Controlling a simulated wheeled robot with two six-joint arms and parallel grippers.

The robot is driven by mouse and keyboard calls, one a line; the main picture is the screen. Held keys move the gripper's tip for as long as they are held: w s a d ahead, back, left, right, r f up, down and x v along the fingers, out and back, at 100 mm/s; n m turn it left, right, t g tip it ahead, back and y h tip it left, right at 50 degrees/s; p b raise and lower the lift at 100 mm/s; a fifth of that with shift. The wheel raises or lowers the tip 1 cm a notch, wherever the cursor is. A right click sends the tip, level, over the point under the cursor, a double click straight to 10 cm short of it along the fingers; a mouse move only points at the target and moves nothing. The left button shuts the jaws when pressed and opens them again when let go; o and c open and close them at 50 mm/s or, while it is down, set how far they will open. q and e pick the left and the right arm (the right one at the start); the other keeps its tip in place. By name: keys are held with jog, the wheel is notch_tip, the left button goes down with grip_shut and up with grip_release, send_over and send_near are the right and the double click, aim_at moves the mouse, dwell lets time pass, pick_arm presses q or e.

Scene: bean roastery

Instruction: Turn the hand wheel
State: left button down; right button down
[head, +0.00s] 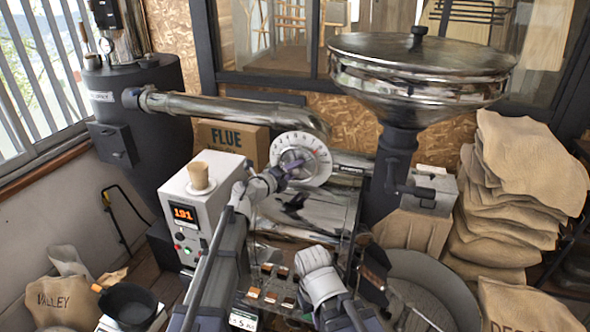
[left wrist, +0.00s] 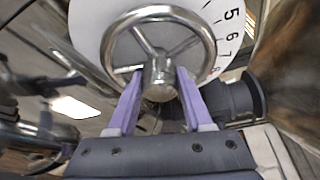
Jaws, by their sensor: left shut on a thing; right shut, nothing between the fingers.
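The hand wheel (head: 296,163) is a small metal wheel with spokes in front of a white numbered dial (head: 318,160). In the left wrist view the wheel (left wrist: 205,35) fills the upper middle, its round hub facing me. My left gripper (head: 290,168) is at the wheel. Its purple fingers (left wrist: 158,80) are shut on the wheel, one on each side of the hub. My right gripper (head: 314,262) is shut and empty, low in front of the machine and apart from the wheel. Its fingertips are hard to make out.
A large metal hopper (head: 420,75) is at the right. A flue box (head: 232,138) stands behind. Sacks (head: 520,190) are piled at the right.

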pick_arm(q)
jog(key=shift+c, duration=1.5)
grip_release()
jog(key=p+v, duration=0.1)
jog(key=v, duration=0.7)
jog(key=shift+w+d, duration=0.1)
